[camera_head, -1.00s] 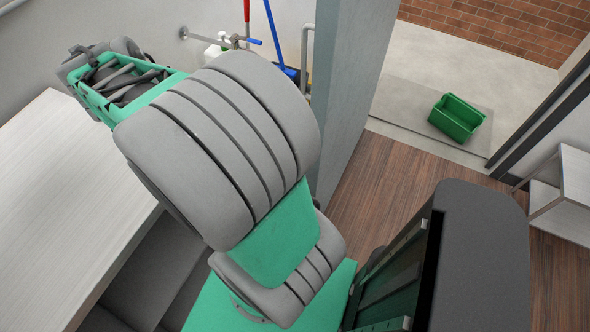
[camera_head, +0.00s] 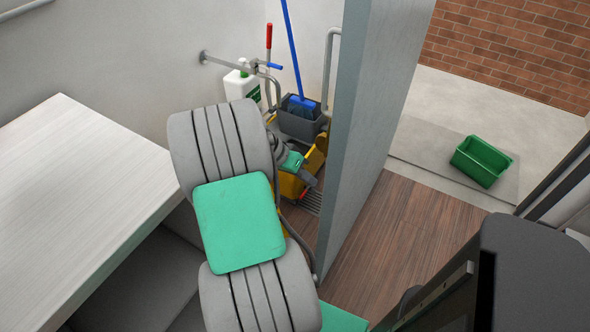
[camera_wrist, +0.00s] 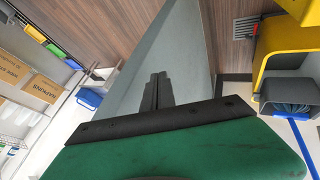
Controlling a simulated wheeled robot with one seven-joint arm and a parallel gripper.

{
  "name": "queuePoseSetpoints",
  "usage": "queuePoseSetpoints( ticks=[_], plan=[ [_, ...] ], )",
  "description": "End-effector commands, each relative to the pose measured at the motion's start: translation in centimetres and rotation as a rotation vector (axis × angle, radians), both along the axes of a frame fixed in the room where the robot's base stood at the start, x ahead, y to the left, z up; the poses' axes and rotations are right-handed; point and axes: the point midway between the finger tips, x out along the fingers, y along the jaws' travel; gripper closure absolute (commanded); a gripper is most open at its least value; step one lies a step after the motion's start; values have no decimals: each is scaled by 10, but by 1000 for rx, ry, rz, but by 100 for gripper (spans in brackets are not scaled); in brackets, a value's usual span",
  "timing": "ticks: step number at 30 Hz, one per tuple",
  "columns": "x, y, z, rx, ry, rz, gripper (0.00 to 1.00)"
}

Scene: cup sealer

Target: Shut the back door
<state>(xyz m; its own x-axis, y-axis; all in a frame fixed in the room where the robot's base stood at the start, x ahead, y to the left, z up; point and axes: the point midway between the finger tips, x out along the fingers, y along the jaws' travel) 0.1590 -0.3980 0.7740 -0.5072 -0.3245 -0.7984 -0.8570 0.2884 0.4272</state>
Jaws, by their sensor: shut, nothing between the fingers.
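The back door (camera_head: 362,130) is a tall grey panel standing open, seen nearly edge-on in the head view. The open doorway is to its right, with paving and a brick wall beyond. In the wrist view the door (camera_wrist: 188,62) fills the middle as a grey slab. My gripper (camera_wrist: 156,78) is shut and empty, its dark fingers pointing at the door face. I cannot tell whether the fingertips touch it. In the head view my arm reaches to the left side of the door, and the fingertips are hard to make out there.
A yellow mop bucket (camera_head: 290,186) with a grey bucket (camera_head: 300,122) and a blue mop stands left of the door. A white bottle (camera_head: 243,86) is by the wall. A green crate (camera_head: 481,160) lies outside the doorway. A pale counter (camera_head: 75,200) is at left. Wood floor right of the door is clear.

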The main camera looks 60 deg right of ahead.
Motion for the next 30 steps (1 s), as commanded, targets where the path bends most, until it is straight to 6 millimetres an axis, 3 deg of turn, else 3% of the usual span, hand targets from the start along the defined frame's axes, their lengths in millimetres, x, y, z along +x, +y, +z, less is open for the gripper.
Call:
queuePoseSetpoints(
  ticks=[5,22,26,30],
  plan=[
    [-22,4,3,-2,-3,0,100],
    [-34,5,3,-2,-1,14,100],
    [-56,8,3,-2,0,32,100],
    [-95,10,4,-3,-1,72,100]
  ],
)
